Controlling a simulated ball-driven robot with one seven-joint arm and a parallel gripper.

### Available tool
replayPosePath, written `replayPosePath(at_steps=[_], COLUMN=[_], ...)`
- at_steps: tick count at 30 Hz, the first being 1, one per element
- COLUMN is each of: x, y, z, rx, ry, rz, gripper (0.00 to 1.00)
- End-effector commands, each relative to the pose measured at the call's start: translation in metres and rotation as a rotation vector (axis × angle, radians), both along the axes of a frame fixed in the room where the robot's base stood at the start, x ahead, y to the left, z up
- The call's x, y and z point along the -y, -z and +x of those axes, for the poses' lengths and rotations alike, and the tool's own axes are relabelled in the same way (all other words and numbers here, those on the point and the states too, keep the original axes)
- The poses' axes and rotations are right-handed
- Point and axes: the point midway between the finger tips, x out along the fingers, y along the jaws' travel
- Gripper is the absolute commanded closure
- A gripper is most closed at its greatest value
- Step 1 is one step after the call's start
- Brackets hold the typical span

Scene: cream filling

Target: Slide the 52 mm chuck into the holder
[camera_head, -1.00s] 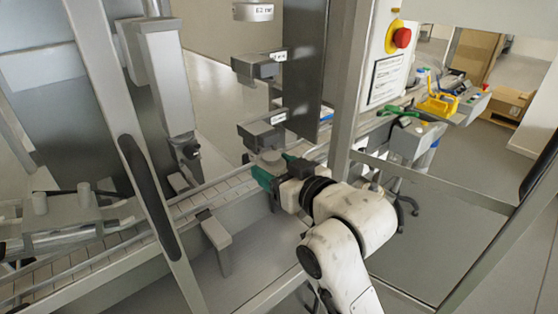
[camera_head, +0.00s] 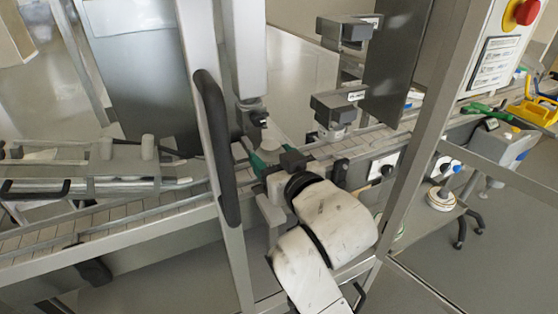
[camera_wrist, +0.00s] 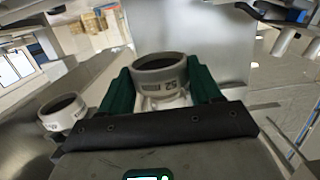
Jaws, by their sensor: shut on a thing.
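My gripper (camera_head: 260,160), with green fingers, is shut on a pale ring-shaped chuck (camera_head: 268,150). In the wrist view the chuck (camera_wrist: 160,75) sits between both fingers (camera_wrist: 160,88), its open mouth up, with a dark printed label I cannot read surely. In the head view it is just below the dark nozzle end (camera_head: 253,113) of a grey vertical column, above the conveyor; I cannot tell whether they touch. Which part is the holder is not clear from the frames.
A second white ring (camera_wrist: 63,113) shows at left in the wrist view. Dark labelled brackets (camera_head: 338,105) and (camera_head: 347,32) stand right of my gripper. A frame post with a black handle (camera_head: 215,145) stands close on the left. The conveyor (camera_head: 350,145) runs behind.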

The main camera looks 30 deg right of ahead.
Motion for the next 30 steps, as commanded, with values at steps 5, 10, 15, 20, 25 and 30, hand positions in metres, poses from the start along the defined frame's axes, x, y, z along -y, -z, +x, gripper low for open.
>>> replayPosePath(at_steps=[5, 10, 15, 20, 25, 30], x=[0.001, 0.0, 0.001, 0.001, 0.001, 0.0], y=[0.0, 0.001, 0.0, 0.0, 0.0, 0.0], z=[0.014, 0.027, 0.036, 0.04, 0.04, 0.04], rx=[0.002, 0.0, 0.0, 0.0, 0.0, 0.0], ry=[0.001, 0.0, 0.0, 0.0, 0.0, 0.0], rz=[-0.002, -0.002, -0.001, -0.001, -0.001, -0.001], gripper=[0.67, 0.67, 0.67, 0.67, 0.67, 0.67])
